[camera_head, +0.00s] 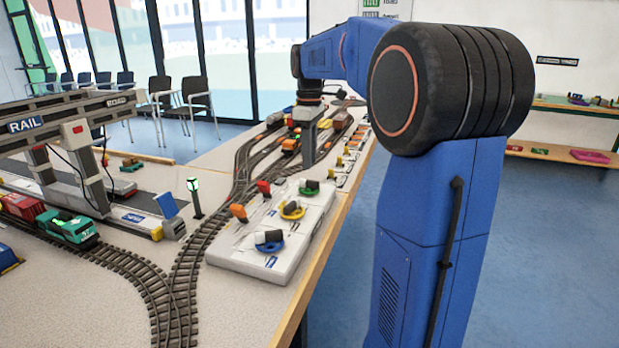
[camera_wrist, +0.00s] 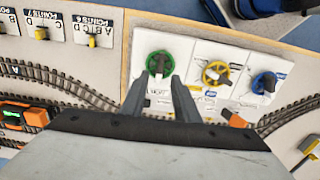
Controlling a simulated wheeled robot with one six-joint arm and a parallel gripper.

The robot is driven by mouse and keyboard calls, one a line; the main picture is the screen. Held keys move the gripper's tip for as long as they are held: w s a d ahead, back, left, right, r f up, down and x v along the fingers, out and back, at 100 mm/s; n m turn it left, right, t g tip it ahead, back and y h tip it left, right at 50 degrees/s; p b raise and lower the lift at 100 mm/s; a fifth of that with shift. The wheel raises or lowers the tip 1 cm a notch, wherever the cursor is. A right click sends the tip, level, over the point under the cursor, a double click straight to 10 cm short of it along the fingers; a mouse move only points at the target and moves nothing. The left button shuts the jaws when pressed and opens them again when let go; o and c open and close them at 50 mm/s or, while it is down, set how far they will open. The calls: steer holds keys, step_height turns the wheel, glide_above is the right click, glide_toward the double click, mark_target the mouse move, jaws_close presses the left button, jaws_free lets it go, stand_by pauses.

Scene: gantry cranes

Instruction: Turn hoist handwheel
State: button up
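A white control panel (camera_head: 240,262) carries three handwheels with dark grips: green (camera_head: 309,187), yellow (camera_head: 292,209) and blue (camera_head: 269,240). The wrist view shows the green wheel (camera_wrist: 161,64), the yellow wheel (camera_wrist: 215,74) and the blue wheel (camera_wrist: 263,83) in a row. Their small labels are too blurred to tell which is the hoist wheel. My gripper (camera_wrist: 158,82) is open and empty, its two fingers apart. In the picture its fingertips lie at the lower edge of the green wheel; I cannot tell whether they touch it. In the head view my gripper (camera_head: 308,160) points down above the panel's far end.
Red and orange levers (camera_head: 238,212) stand on the panel near the wheels. Tracks (camera_head: 185,275) run along its left. A signal post with a green light (camera_head: 194,196), a rail gantry (camera_head: 62,115) and a green locomotive (camera_head: 70,230) stand farther left. The table edge is at right.

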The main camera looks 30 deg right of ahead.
mark_target(309, 186)
step_height(309, 186, down, 7)
steer(key=shift+r, duration=0.1)
stand_by(0.4)
jaws_close()
